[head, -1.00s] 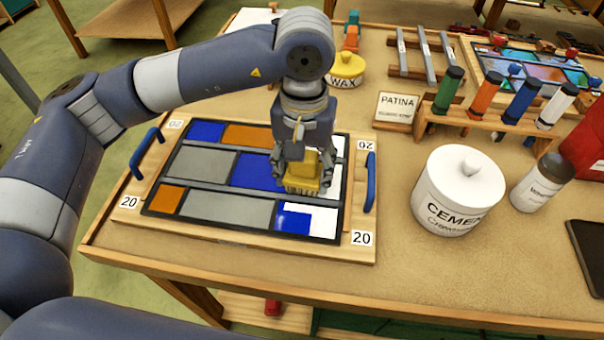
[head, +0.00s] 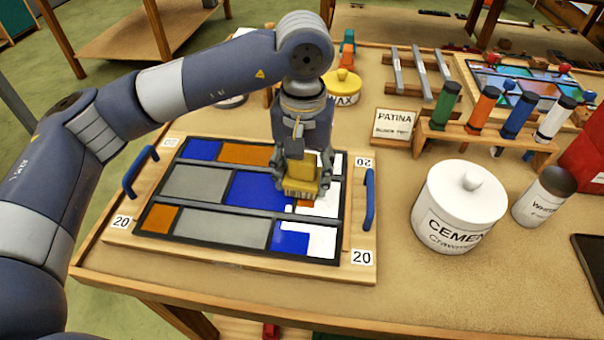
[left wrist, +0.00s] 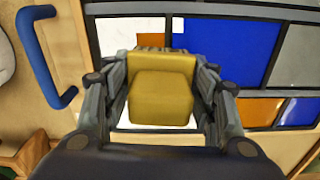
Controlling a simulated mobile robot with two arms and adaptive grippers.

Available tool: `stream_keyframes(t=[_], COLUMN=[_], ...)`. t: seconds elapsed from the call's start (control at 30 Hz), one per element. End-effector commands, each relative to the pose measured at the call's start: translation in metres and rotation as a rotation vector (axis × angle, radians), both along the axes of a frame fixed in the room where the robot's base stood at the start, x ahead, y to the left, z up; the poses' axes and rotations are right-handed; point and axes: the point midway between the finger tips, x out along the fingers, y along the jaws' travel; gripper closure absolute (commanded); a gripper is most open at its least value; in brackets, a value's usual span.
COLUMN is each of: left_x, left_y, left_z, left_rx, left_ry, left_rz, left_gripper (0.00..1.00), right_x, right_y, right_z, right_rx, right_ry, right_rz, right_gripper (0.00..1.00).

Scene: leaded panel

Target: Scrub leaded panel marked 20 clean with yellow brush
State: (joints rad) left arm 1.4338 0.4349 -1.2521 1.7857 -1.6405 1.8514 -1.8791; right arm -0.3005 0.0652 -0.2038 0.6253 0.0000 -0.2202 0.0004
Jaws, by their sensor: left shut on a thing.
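The leaded panel (head: 195,183) lies on a wooden board with "20" labels at its corners and blue handles at its sides. It has blue, orange, grey and white panes. White covers parts of the panes on the right side; whether it is residue or glass I cannot tell. My left gripper (head: 302,187) is shut on the yellow brush (head: 301,178), bristles down, over the right part of the panel. The brush (left wrist: 162,95) also shows between the fingers in the left wrist view. Whether the bristles touch the panel I cannot tell. My right gripper is not in view.
A white cement jar (head: 460,210) and a dark-capped bottle (head: 543,196) stand right of the board. A rack with coloured tubes (head: 480,138), a patina sign (head: 393,126) and a yellow-lidded wax pot (head: 342,88) stand behind. The table's front strip is clear.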

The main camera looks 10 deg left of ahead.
Motion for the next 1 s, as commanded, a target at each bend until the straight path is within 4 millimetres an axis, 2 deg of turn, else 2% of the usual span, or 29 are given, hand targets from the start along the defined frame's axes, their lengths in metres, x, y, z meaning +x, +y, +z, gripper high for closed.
stream_keyframes(t=[0.4, 0.83, 1.0], left_x=[0.026, 0.031, 0.042], left_y=[-0.001, -0.001, -0.001], left_z=[-0.001, 0.0, 0.0], left_rx=[0.0, 0.0, 0.0], left_ry=[0.0, 0.0, 0.0], left_rz=[0.002, 0.001, 0.003], left_gripper=[0.67, 0.67, 0.67], right_x=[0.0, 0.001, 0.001], right_y=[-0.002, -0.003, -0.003], right_z=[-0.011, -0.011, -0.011], right_rx=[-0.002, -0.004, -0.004], right_ry=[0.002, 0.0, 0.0], right_rz=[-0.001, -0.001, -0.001], right_gripper=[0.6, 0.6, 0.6])
